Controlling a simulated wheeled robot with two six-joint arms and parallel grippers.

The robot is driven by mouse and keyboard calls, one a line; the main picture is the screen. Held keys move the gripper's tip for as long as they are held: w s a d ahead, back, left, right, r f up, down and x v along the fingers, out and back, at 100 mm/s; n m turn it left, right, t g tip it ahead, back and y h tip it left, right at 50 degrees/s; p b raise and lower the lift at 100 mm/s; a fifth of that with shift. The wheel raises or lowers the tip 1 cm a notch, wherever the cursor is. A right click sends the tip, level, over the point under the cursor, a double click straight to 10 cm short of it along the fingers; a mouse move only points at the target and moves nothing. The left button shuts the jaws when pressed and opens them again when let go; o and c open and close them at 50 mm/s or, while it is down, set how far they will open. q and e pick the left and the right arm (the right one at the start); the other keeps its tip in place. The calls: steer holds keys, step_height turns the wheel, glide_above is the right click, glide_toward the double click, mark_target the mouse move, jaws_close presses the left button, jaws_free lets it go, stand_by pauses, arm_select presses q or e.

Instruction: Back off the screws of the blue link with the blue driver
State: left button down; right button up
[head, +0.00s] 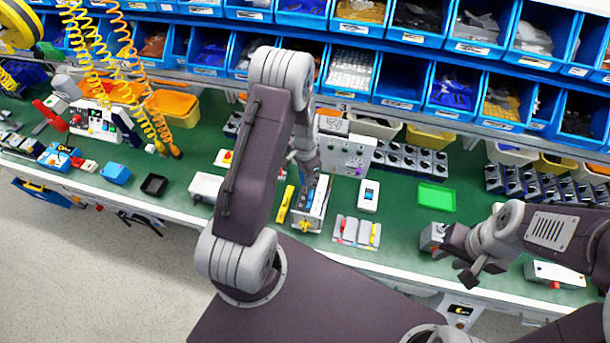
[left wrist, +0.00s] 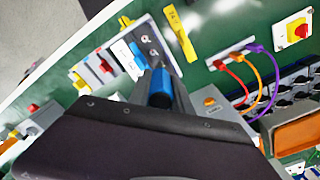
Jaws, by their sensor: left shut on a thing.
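The blue driver (left wrist: 160,88) stands between the two grey fingers of my left gripper (left wrist: 158,80), which is shut on its handle. The driver's tip is hidden in the left wrist view. Just beyond it is an open unit (left wrist: 151,36) with round metal screw heads (left wrist: 144,38) and a pale blue-and-white part beside them; I cannot tell whether the tip touches a screw. In the head view the unit (head: 311,212) stands below my left gripper (head: 308,178), whose fingers are partly hidden. My right gripper (head: 453,258) is open and empty at the right front edge of the bench.
A grey holder (head: 357,232) with red and yellow pieces lies right of the unit. A yellow strip (head: 285,204) lies left of it.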

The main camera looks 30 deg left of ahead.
arm_select(q)
steer(key=m, duration=0.3)
steer(key=shift+m, duration=0.4)
steer(key=m, duration=0.5)
steer(key=shift+w, duration=0.1)
steer(key=shift+f+b, duration=0.35)
steer(key=shift+f, duration=0.15)
steer(key=shift+r, duration=0.1)
steer(key=n, duration=0.3)
steer(key=shift+n, duration=0.8)
